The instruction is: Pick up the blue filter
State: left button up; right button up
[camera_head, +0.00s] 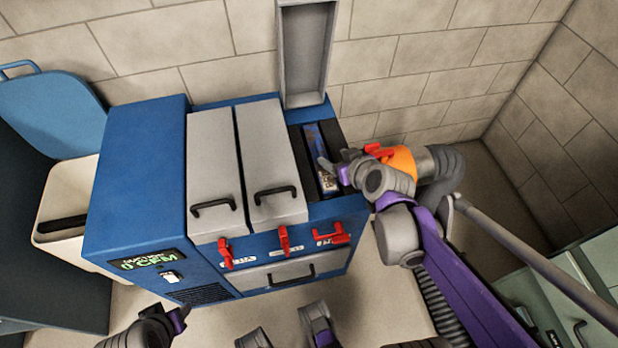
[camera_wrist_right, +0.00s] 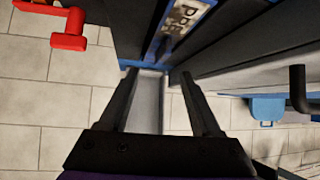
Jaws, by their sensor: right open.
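The blue filter (camera_head: 325,158) is a narrow blue piece with a printed label. It sits upright in the dark open slot at the right end of the blue machine (camera_head: 137,190). In the right wrist view its labelled edge (camera_wrist_right: 180,22) shows beyond the fingertips. My right gripper (camera_head: 330,172) is at the front of this slot, close to the filter. In its wrist view its two dark fingers (camera_wrist_right: 160,85) are apart with nothing held between them. Whether a finger touches the filter I cannot tell. The filter's lower part is hidden.
The slot's grey lid (camera_head: 305,50) stands raised behind it. Two grey lids (camera_head: 215,175) with black handles are shut to its left. Red latches (camera_head: 284,240) line the front, above a grey drawer (camera_head: 290,273). An orange-and-grey hose part (camera_head: 400,160) is right of the slot.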

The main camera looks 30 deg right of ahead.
aim_at(321, 148)
jog(key=b+x, duration=0.3)
jog(key=x, duration=0.7)
jog(key=shift+b, duration=0.3)
pick_arm(q)
jog(key=f, duration=0.4)
jog(key=shift+w+f, duration=0.25)
jog(key=shift+f, duration=0.15)
pick_arm(e)
jog(key=shift+s, duration=0.1)
grip_shut()
